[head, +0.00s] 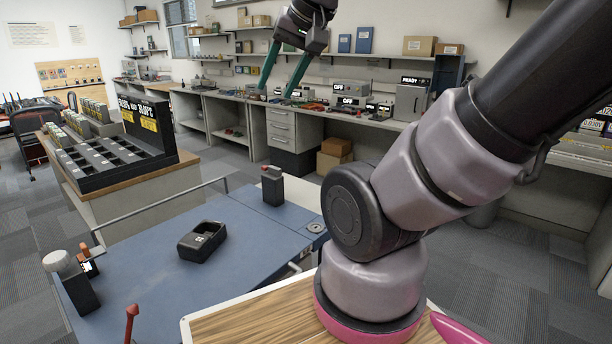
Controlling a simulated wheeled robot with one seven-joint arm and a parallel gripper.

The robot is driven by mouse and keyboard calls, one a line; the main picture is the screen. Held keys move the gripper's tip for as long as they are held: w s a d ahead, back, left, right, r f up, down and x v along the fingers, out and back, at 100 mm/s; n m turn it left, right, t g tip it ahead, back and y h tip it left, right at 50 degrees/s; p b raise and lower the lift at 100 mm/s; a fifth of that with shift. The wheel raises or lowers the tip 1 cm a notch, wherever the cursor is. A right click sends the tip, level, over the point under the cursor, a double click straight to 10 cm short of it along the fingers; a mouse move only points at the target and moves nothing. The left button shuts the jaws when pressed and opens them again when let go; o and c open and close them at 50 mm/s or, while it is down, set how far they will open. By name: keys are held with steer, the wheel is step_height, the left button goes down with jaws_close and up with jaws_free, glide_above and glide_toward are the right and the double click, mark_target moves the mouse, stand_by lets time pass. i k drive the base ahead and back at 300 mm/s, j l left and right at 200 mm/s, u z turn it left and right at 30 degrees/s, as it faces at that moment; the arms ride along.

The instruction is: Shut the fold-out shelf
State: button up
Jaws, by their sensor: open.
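My gripper (276,91) is at the top centre of the head view, high in the air and pointing down. Its two teal fingers are spread apart with nothing between them. A flat blue worktop (150,285) lies below it, in front of my base. A narrower blue section (285,222) with a round fitting runs along its right side. I cannot tell for certain which blue panel is the fold-out shelf, and my arm hides part of that right side. My gripper is well above the blue surface and touches nothing.
On the blue top are a black tray-like holder (203,241), a dark radio (272,186) and another radio (80,284). A metal rail (150,208) runs along the far edge. Behind are a charger rack (125,155) and a cluttered bench (310,106). Grey floor is open between.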

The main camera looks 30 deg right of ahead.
mark_target(306, 194)
steer(key=i+l+u, duration=0.1)
steer(key=l+u, duration=0.25)
steer(key=l, duration=0.95)
steer(key=l+u, duration=0.4)
steer(key=l, duration=0.9)
steer(key=i+l+u, duration=0.1)
steer(key=l+u, duration=0.35)
steer(key=l, duration=0.85)
steer(key=l+u, duration=0.45)
steer(key=l, duration=0.85)
steer(key=k+l+u, duration=0.1)
steer(key=k+l, duration=0.35)
steer(key=k, duration=0.15)
